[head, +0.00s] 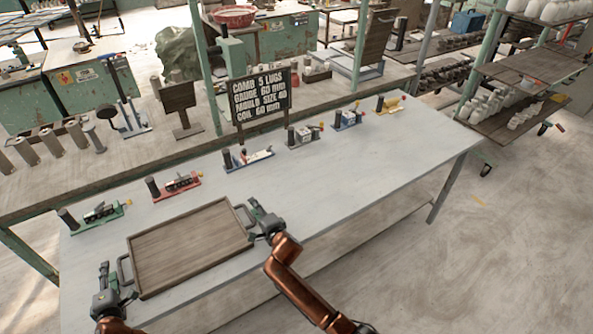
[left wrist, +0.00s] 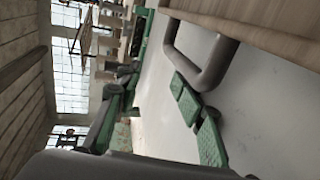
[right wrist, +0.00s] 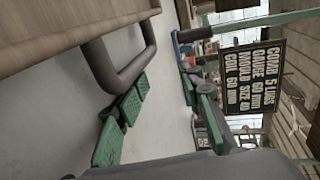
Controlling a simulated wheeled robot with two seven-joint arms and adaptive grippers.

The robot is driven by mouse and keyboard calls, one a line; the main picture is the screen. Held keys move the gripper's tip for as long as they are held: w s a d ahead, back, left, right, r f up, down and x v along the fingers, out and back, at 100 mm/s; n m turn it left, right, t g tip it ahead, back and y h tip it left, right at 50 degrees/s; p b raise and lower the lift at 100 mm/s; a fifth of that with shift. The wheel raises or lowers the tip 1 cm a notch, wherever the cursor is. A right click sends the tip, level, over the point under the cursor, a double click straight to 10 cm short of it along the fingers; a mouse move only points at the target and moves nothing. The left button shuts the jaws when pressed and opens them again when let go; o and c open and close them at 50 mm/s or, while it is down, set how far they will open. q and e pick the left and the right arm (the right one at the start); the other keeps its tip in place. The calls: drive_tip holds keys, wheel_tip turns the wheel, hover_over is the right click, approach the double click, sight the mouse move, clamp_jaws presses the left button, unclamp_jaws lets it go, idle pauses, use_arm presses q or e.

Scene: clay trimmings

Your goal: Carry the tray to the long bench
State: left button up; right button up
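The brown wooden tray (head: 190,245) lies flat and empty on the pale grey table (head: 350,165), with a dark handle at each short end. My left gripper (head: 118,282) is at its left handle. In the left wrist view this handle (left wrist: 205,78) is beside a green finger pad, and the gripper looks open. My right gripper (head: 258,218) is at the right handle. In the right wrist view that handle (right wrist: 118,82) is beside a green pad, fingers apart. Neither gripper is visibly clamped on a handle. A long bench (head: 190,145) runs behind the table.
Several small fixtures, including a red one (head: 175,186) and a green one (head: 98,214), line the table's back edge. A lettered black sign (head: 259,93) stands behind them. A shelf rack (head: 520,75) is at the right. Open floor (head: 510,220) lies right of the table.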

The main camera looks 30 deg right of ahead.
use_arm(q)
drive_tip(key=v, duration=0.7)
drive_tip(key=shift+s+r, duration=0.1)
drive_tip(key=shift+s, duration=0.2)
use_arm(e)
drive_tip(key=shift+d+f, duration=0.1)
drive_tip(key=shift+f, duration=0.05)
use_arm(q)
drive_tip(key=shift+s, duration=0.1)
use_arm(e)
drive_tip(key=shift+s, duration=0.55)
drive_tip(key=shift+r+v, duration=0.2)
drive_tip(key=shift+v, duration=3.3)
